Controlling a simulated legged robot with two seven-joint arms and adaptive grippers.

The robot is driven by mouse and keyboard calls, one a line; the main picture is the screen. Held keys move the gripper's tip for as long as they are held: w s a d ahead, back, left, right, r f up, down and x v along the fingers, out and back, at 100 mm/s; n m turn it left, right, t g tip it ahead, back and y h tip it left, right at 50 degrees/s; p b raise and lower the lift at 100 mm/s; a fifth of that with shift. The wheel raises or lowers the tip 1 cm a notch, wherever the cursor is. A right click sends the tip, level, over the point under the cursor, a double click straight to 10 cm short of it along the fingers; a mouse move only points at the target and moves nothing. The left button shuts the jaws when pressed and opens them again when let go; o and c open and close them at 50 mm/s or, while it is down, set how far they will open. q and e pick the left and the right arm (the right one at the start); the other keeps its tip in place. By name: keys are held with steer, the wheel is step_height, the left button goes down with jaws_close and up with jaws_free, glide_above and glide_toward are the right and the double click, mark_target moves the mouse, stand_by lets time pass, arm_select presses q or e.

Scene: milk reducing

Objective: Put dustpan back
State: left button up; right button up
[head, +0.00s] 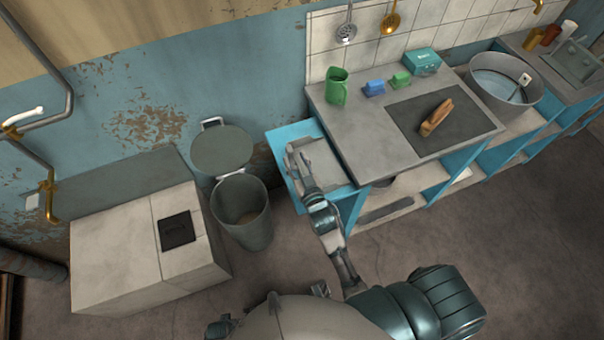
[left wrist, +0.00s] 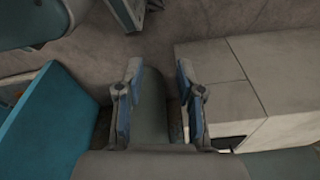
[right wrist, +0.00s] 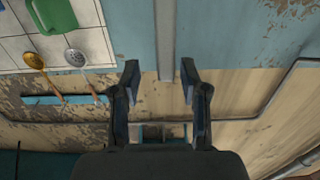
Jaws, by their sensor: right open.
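I cannot make out a dustpan in any view. My right gripper (head: 292,152) is at the left end of the counter, over the blue unit (head: 283,170) with a grey top. In the right wrist view its fingers (right wrist: 159,75) are apart with nothing between them, facing the wall. My left gripper (left wrist: 159,75) is also open and empty in its wrist view. The grey bin (left wrist: 152,100) shows behind and between its fingers there, apparently beyond them. In the head view the left gripper cannot be clearly made out.
The open bin (head: 242,225) stands on the floor between the white block (head: 140,250) and the counter (head: 345,125). Ladles (head: 346,30) hang above. Floor at right is clear.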

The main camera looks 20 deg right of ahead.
steer(key=s+a, duration=0.1)
steer(key=s, duration=0.7)
steer(key=s+d+f+n+g, duration=0.1)
steer(key=s+d+f+g, duration=0.2)
steer(key=s+f+g, duration=0.65)
steer(key=s+d+f+n+g, duration=0.1)
steer(key=s+d+f+g, duration=0.35)
steer(key=s, duration=0.75)
arm_select(q)
steer(key=shift+s+f, duration=0.45)
steer(key=shift+s, duration=0.05)
arm_select(e)
steer(key=s+a+f+g, duration=0.1)
steer(key=s+f, duration=0.1)
steer(key=f, duration=1.3)
steer(key=s+a+f+g, duration=0.1)
steer(key=s+f, duration=0.1)
steer(key=f, duration=1.3)
steer(key=shift+s, duration=0.4)
arm_select(q)
steer(key=shift+a, duration=0.1)
